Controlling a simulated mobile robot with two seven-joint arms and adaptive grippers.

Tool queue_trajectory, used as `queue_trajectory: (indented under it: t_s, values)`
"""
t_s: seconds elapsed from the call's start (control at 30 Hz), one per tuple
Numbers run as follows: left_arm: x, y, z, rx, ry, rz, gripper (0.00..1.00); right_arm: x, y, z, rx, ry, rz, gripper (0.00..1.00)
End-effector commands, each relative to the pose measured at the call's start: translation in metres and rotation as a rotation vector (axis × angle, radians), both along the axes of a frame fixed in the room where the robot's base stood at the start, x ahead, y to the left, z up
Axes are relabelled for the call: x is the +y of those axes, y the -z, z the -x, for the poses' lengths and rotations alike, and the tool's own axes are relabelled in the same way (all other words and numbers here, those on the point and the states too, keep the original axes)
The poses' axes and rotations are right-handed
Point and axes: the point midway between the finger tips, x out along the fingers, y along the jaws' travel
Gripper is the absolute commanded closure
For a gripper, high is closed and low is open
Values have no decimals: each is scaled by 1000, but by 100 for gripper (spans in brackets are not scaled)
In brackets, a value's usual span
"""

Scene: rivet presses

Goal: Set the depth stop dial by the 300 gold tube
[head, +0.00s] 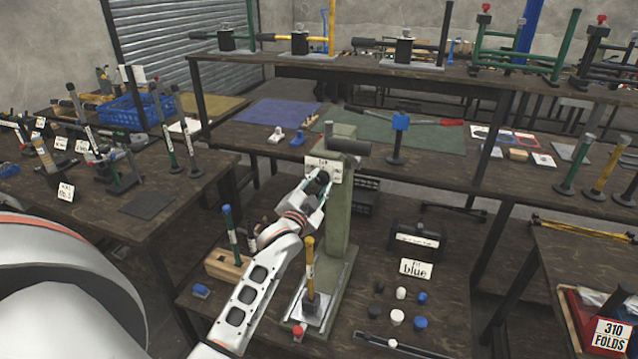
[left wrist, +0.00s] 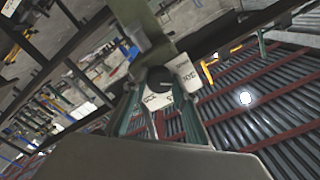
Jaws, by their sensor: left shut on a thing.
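The green press (head: 342,215) stands on the table in front of me. Its white dial plate (head: 333,166) with small print is at the upper part of the column. The depth stop dial is a black knob (head: 323,177). My left gripper (head: 318,187) is shut on this knob. In the left wrist view the black knob (left wrist: 160,79) sits between the fingertips, with the white plate (left wrist: 183,73) behind it. The print is too small to read surely. My right gripper is not in view.
A red bin with a "310 FOLDS" sign (head: 611,336) is at lower right.

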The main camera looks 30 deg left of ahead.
Motion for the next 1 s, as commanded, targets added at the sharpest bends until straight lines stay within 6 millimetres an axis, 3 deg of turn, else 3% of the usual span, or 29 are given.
queue_trajectory:
  t_s: [0.77,0.8,0.83,1.0]
  values:
    - [-1,0,0,-22,1,95,94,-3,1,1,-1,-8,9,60]
    - [-1,0,0,-22,1,95,62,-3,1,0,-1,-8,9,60]
    - [-1,0,0,-22,1,95,56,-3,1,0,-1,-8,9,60]
    - [0,0,0,-22,1,94,56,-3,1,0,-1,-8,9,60]
